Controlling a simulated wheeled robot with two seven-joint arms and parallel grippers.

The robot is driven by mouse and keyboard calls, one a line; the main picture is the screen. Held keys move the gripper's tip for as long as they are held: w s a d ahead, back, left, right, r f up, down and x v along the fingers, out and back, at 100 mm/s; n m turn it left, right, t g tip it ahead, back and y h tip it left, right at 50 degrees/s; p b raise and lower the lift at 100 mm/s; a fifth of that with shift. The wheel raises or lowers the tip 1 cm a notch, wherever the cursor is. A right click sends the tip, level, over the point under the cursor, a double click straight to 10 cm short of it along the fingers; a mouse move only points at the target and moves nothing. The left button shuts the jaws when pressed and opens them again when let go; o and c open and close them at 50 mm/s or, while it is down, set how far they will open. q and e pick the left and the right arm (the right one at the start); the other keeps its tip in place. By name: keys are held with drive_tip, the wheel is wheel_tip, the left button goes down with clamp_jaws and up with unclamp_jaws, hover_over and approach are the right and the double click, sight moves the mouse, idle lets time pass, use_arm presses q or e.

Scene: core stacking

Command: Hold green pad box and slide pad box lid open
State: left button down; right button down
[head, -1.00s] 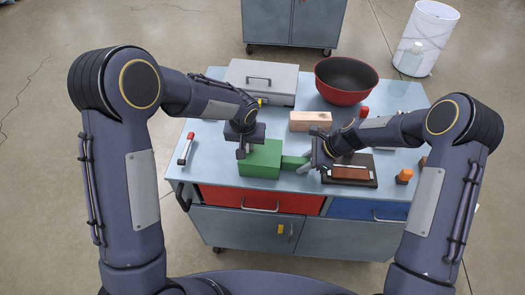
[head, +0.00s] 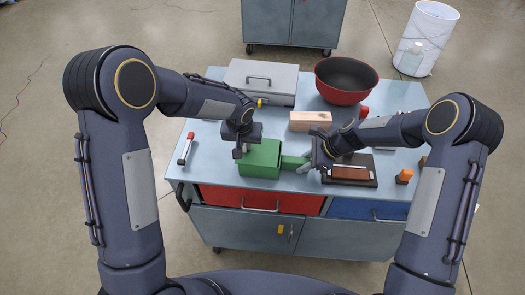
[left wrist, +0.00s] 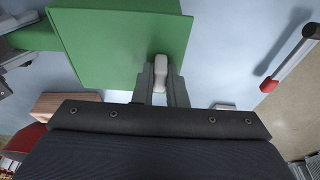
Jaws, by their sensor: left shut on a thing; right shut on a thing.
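The green pad box (head: 259,162) stands near the front edge of the table, left of the middle. Its green lid (head: 293,162) juts out from the box's right side, still joined to it in the picture. My left gripper (head: 239,151) is shut on the box's left side. In the left wrist view, its fingers (left wrist: 163,82) meet the edge of the green box (left wrist: 120,40), and the lid (left wrist: 32,38) sticks out at the left. My right gripper (head: 311,166) is shut on the outer end of the lid, partly hiding it.
A brown block on a dark board (head: 350,174) lies just right of my right gripper. A wooden block (head: 310,121), a red bowl (head: 346,80) and a grey case (head: 262,82) stand behind. A red-tipped tool (head: 185,149) lies left, with bare tabletop around it.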

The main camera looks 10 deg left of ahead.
use_arm(q)
drive_tip(key=a, duration=1)
drive_tip(key=shift+w+a, duration=0.15)
drive_tip(key=shift+a, duration=0.15)
use_arm(e)
drive_tip(key=shift+d, duration=0.1)
use_arm(q)
drive_tip(key=c, duration=1.4)
unclamp_jaws()
drive_tip(key=shift+d, duration=0.1)
idle(0.5)
drive_tip(key=shift+r, duration=0.1)
use_arm(e)
drive_tip(key=c, duration=1)
unclamp_jaws()
drive_tip(key=shift+c, duration=0.2)
use_arm(q)
drive_tip(key=v, duration=1.2)
